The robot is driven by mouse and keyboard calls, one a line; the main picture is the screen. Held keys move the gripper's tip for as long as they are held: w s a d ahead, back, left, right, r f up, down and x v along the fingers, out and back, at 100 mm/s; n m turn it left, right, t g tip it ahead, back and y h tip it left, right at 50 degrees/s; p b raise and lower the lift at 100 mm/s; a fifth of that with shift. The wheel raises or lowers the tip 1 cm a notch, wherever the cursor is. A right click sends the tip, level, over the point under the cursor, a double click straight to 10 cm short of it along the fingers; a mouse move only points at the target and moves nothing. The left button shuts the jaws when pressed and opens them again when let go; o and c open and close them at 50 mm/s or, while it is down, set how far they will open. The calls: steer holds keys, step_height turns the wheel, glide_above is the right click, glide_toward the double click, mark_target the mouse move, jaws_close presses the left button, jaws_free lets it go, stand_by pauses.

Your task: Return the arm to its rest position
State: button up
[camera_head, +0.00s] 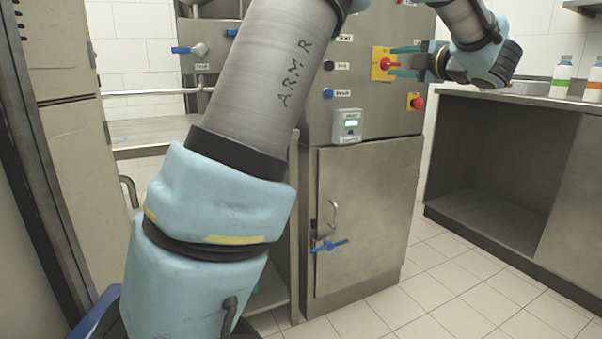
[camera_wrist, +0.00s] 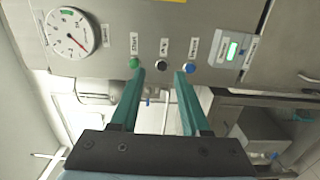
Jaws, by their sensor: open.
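My arm (camera_head: 262,75) rises through the middle of the head view and bends out of the top of the picture. It comes back in at the upper right, where my gripper (camera_head: 392,61) points left across the front of the steel machine (camera_head: 375,30). In the wrist view my gripper (camera_wrist: 160,72) has its two teal fingers apart with nothing between them. The fingertips appear just below a row of a green button (camera_wrist: 134,62), a black knob (camera_wrist: 161,64) and a blue button (camera_wrist: 188,67). I cannot tell how far they are from the panel.
The panel bears a red switch on a yellow plate (camera_head: 384,63), a red stop button (camera_head: 416,102) and a green-lit display box (camera_head: 347,126). A blue-handled valve (camera_head: 190,49) is at left. A steel counter (camera_head: 515,100) with bottles (camera_head: 561,78) stands at right. Tiled floor (camera_head: 450,275) is clear.

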steer(key=w+a+f+m+h, duration=0.3)
steer(key=w+f+m+h, duration=0.3)
steer(key=m, duration=0.3)
steer(key=s+a+f+m+g+h, duration=0.35)
steer(key=a+f+m, duration=0.4)
steer(key=f, duration=0.25)
steer(key=s+a+f+m+g+y, duration=0.1)
steer(key=s+a+f+m+g, duration=0.4)
steer(key=s+a+f, duration=0.6)
steer(key=s+a+f+m+g+y, duration=0.1)
steer(key=s+a+f+m+g, duration=0.1)
steer(key=s+a+f+g, duration=0.9)
steer(key=s+d+r+t+p, duration=0.1)
steer(key=r+t+p, duration=0.1)
steer(key=r+p, duration=1.2)
steer(key=s+d+r+t+p, duration=0.1)
steer(key=d+r+t+p, duration=0.1)
steer(key=r+p, duration=1.3)
step_height(320, 180, up, 4)
steer(key=shift+d+f, duration=0.1)
steer(key=shift+d, duration=0.05)
